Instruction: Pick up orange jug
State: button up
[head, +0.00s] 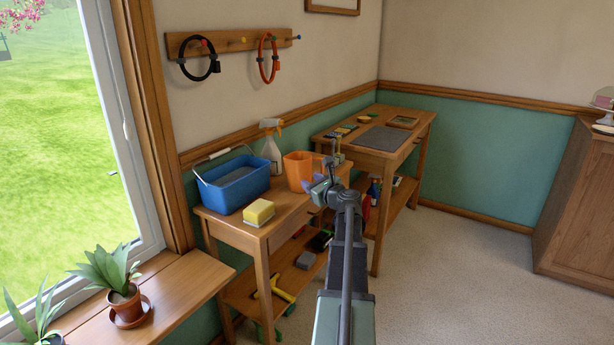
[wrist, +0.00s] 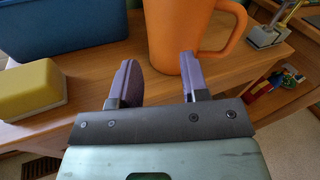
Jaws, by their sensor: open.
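The orange jug (head: 297,171) stands upright on the near wooden table, to the right of the blue bucket. In the wrist view the jug (wrist: 172,38) is just beyond my gripper, with its handle toward the right. My gripper (wrist: 158,75) is open and its two fingers point toward the jug's lower part. The right finger overlaps the jug in the picture; I cannot tell whether it touches. Nothing is held between the fingers. In the head view my gripper (head: 318,186) is at the table's front edge beside the jug, partly hidden by my arm.
A blue bucket (head: 232,186), a yellow sponge (head: 258,212) and a spray bottle (head: 271,150) stand near the jug. A small metal item (wrist: 268,32) lies right of the jug's handle. A second table (head: 345,139) stands behind.

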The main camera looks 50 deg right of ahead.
aim_at(322, 172)
jog(key=s+d+f+m+h, duration=0.1)
jog(key=s+d+m+h, duration=0.35)
jog(key=d, duration=0.25)
jog(key=shift+m+g+y, duration=0.25)
jog(key=shift+g+y, duration=0.15)
jog(key=shift+y, duration=0.15)
jog(key=x, duration=1)
jog(key=shift+w+d+r, duration=0.1)
jog(key=shift+w+r, duration=0.15)
jog(key=shift+w, duration=0.05)
grip_shut()
